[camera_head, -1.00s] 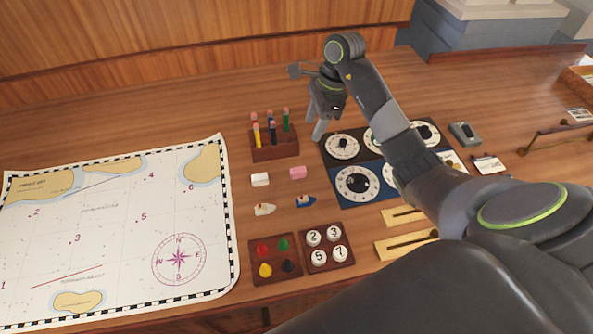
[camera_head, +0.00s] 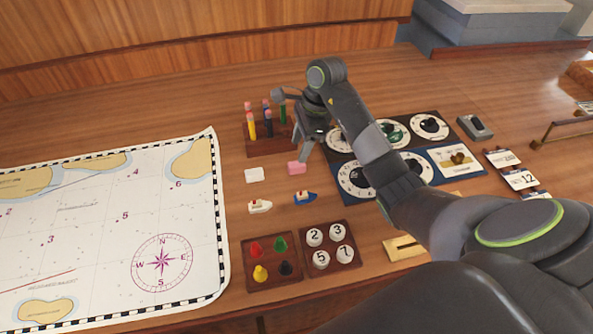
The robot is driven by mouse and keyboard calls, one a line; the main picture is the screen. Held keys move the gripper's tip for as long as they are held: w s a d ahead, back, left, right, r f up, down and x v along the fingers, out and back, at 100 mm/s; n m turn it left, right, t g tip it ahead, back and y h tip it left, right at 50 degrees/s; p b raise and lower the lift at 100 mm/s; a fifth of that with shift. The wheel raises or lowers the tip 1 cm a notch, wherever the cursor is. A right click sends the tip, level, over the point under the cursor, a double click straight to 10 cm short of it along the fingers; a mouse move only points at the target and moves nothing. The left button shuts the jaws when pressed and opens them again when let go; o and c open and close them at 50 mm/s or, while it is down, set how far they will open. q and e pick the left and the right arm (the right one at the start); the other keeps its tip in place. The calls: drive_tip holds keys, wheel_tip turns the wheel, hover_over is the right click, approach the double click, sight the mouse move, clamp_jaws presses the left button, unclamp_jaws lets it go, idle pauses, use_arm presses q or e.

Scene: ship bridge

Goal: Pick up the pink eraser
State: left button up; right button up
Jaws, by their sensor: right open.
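The pink eraser (camera_head: 296,168) lies on the wooden desk, to the right of a white eraser (camera_head: 254,175). My right gripper (camera_head: 306,150) is open and points down, just above and beside the pink eraser. One finger is close to the eraser's upper right side; I cannot tell whether it touches. My left gripper is not in view.
A dial panel (camera_head: 352,178) lies to the right. Small toy boats (camera_head: 304,197), a tray of pegs (camera_head: 255,246) and a numbered tray (camera_head: 345,235) are nearer. A chart (camera_head: 110,215) covers the left.

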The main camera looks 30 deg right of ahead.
sight(295, 163)
drive_tip(key=shift+s+f+b, duration=0.15)
drive_tip(key=shift+f+b, duration=0.2)
drive_tip(key=shift+f, duration=0.2)
drive_tip(key=x, duration=0.3)
drive_tip(key=shift+s+a+p, duration=0.1)
drive_tip(key=shift+s+p, duration=0.15)
drive_tip(key=shift+p, duration=0.15)
drive_tip(key=shift+f, duration=0.4)
drive_tip(key=c, duration=1.1)
drive_tip(key=shift+o, duration=0.2)
drive_tip(key=shift+r, duration=0.1)
drive_tip(key=shift+w+r+b, duration=0.1)
drive_tip(key=shift+r+b, duration=0.25)
drive_tip(key=shift+r, duration=0.2)
drive_tip(key=shift+r+b, duration=0.3)
drive_tip(key=shift+r, duration=0.3)
wheel_tip(295, 163, up, 8)
drive_tip(key=p, duration=0.7)
drive_tip(key=shift+f, duration=0.2)
